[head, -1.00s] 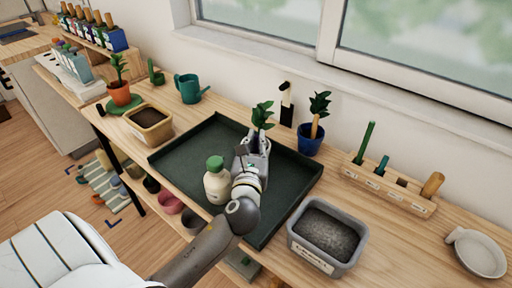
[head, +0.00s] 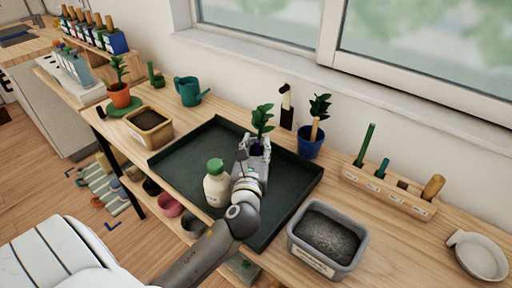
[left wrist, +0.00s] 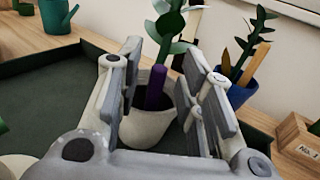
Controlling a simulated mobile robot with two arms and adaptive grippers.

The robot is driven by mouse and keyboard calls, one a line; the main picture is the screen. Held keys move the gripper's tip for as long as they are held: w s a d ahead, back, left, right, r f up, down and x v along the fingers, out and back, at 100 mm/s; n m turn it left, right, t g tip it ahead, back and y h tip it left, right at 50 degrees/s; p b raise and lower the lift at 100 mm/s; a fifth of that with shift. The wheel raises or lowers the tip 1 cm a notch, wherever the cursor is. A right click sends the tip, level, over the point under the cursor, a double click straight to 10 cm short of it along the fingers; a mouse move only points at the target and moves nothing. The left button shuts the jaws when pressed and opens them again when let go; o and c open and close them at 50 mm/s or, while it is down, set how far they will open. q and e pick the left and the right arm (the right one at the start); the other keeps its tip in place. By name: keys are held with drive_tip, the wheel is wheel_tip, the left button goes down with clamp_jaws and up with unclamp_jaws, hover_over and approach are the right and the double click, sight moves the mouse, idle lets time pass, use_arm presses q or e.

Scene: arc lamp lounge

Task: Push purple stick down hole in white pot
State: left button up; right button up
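The white pot (left wrist: 150,128) holds a leafy green plant (head: 262,118) and stands on the dark green tray. In the left wrist view the purple stick (left wrist: 156,87) stands nearly upright in the pot, its top above the rim and beside the plant's stem. My left gripper (head: 256,147) is at the pot, with its fingers spread wide. In the left wrist view the left gripper (left wrist: 165,90) has one finger on each side of the stick, with gaps to it. The hole and the stick's lower end are hidden. My right gripper is out of view.
A white bottle with a green cap (head: 216,184) stands close left of my left arm on the tray (head: 185,158). A blue pot (head: 310,143) stands behind right, a grey tub (head: 328,238) front right, and a wooden rack (head: 388,187) at right. The tray's left part is clear.

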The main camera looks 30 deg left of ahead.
use_arm(q)
drive_tip(key=b+v, duration=0.1)
drive_tip(key=v, duration=1.1)
